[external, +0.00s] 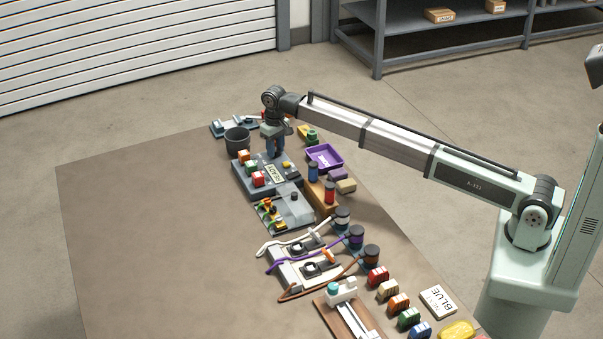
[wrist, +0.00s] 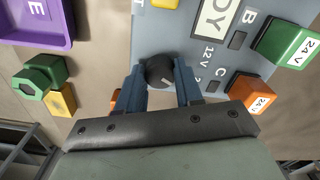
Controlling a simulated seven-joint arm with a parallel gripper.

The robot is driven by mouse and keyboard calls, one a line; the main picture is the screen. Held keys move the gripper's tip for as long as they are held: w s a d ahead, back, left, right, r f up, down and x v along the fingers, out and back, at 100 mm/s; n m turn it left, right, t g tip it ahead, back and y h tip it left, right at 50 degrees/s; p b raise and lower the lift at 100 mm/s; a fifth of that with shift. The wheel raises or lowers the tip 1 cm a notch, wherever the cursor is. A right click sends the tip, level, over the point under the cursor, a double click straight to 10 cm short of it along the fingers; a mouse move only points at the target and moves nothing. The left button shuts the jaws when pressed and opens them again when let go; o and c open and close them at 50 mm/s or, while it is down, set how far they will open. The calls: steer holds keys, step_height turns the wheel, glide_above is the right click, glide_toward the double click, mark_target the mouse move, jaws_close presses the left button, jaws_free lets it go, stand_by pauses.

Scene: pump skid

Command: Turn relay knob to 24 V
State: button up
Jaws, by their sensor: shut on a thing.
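The relay knob (wrist: 160,70) is a dark round knob on the grey panel (wrist: 152,35) with a READY label. My gripper (wrist: 159,80) reaches down over the panel, its two blue fingers on either side of the knob and shut on it. A small pale mark shows on the knob's near side. A 12 V marking is printed on the panel to the right of the knob; I cannot make out a 24 V marking beside the knob. In the external view my gripper (external: 275,148) stands at the panel's far end (external: 288,184) and hides the knob.
Green (wrist: 287,45) and orange (wrist: 249,95) blocks labelled 24 V sit at the panel's right in the wrist view. A purple tray (wrist: 67,36), green hex piece and yellow block lie left. A dark bucket (external: 237,140) stands close by. The table's left side is clear.

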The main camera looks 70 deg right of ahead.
steer(key=o, duration=1)
steer(key=shift+o, duration=0.2)
step_height(320, 180, up, 14)
steer(key=shift+f, duration=0.1)
